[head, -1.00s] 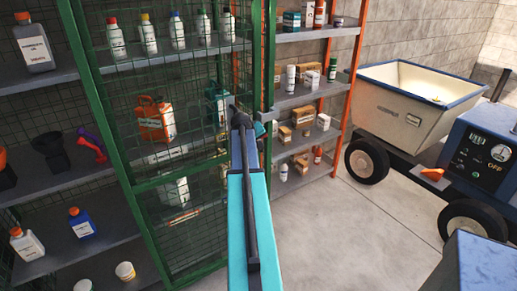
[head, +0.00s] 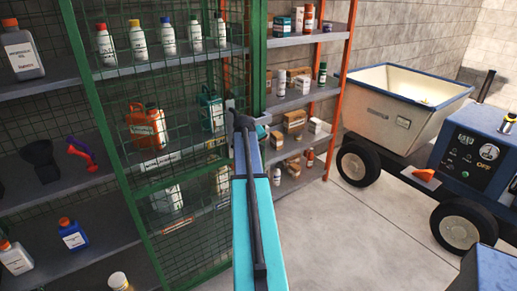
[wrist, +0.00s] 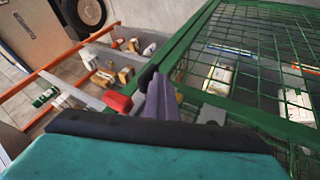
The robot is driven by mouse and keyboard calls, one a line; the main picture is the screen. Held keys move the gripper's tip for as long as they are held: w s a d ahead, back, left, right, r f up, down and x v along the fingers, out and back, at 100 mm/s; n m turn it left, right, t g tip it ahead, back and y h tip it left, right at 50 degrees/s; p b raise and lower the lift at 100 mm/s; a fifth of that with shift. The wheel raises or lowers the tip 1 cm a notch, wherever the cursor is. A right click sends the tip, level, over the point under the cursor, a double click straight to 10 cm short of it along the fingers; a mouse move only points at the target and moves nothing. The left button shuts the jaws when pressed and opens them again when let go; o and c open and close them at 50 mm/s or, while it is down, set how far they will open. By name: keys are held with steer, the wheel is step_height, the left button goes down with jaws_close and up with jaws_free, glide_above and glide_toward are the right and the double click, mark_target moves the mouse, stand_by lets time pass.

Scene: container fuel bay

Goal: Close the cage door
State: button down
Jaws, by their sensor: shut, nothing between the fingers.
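The cage door (head: 166,184) is a green frame with wire mesh in front of the shelves in the head view. Its mesh panel (wrist: 258,40) fills the right of the wrist view. The door lies close to the cage's green right post (head: 258,60); I cannot tell whether a small gap remains. My gripper (head: 241,116) is shut and empty at the door's right edge, beside the post. In the wrist view its dark fingertips (wrist: 150,76) are close to the green frame; contact is unclear. A grey fitting (wrist: 211,115) shows just right of the fingers.
Shelves behind the mesh hold bottles and an orange canister (head: 146,126). An orange-framed shelf rack (head: 338,88) with small boxes and bottles stands just right of the post. A cream cart (head: 392,112) and a blue machine (head: 470,155) stand farther right. The concrete floor (head: 345,235) between is clear.

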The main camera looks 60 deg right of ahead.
steer(key=p+v, duration=0.4)
steer(key=v, duration=0.6)
stand_by(0.6)
steer(key=w+a+f+n+g+y+b, duration=0.1)
steer(key=a+f+n+y, duration=0.15)
steer(key=a+f, duration=1.4)
steer(key=w+a+f+n+g+y, duration=0.1)
steer(key=w+a+f+y, duration=0.15)
steer(key=a+f, duration=1.45)
steer(key=s+a+f+g, duration=0.2)
steer(key=s+a+f, duration=0.3)
steer(key=s+a, duration=0.4)
steer(key=s+a+f+n+g+y+b, duration=0.1)
steer(key=s+a+f+g, duration=0.1)
steer(key=s+a+f, duration=0.4)
steer(key=s+a+f+n+g+y, duration=0.1)
steer(key=s+a+f, duration=0.5)
steer(key=s+a, duration=0.6)
steer(key=shift+a+f+g+b, duration=0.15)
steer(key=shift+a+g+b, duration=0.25)
steer(key=shift+a, duration=0.5)
